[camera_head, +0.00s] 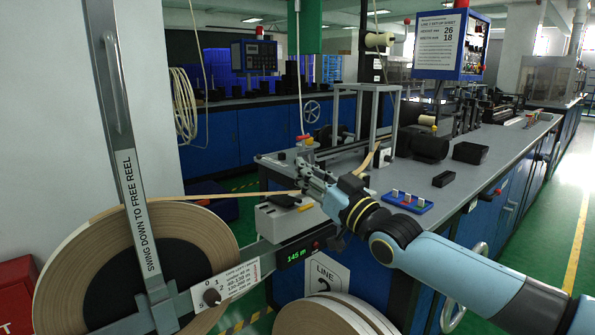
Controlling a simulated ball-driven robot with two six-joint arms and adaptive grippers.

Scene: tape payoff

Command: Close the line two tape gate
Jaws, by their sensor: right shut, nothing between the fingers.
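A tan tape reel (70,262) stands at the lower left. An upright grey bar (128,150) labelled "SWING DOWN TO FREE REEL" crosses in front of it. Tape (215,196) runs from the reel to a grey guide unit (275,222) with a green "145 m" display (297,256). My right gripper (308,176) is shut and empty, at the tape just above this unit; I cannot tell if it touches anything. Which part is the tape gate, and its state, is not clear. A "LINE" sign (325,275) hangs below, its number partly hidden. My left gripper is out of view.
A blue tray (405,203) with small levers and black boxes (470,152) sit on the grey bench (500,165). A dial plate (226,284) is beside the large reel. Green floor is open at right.

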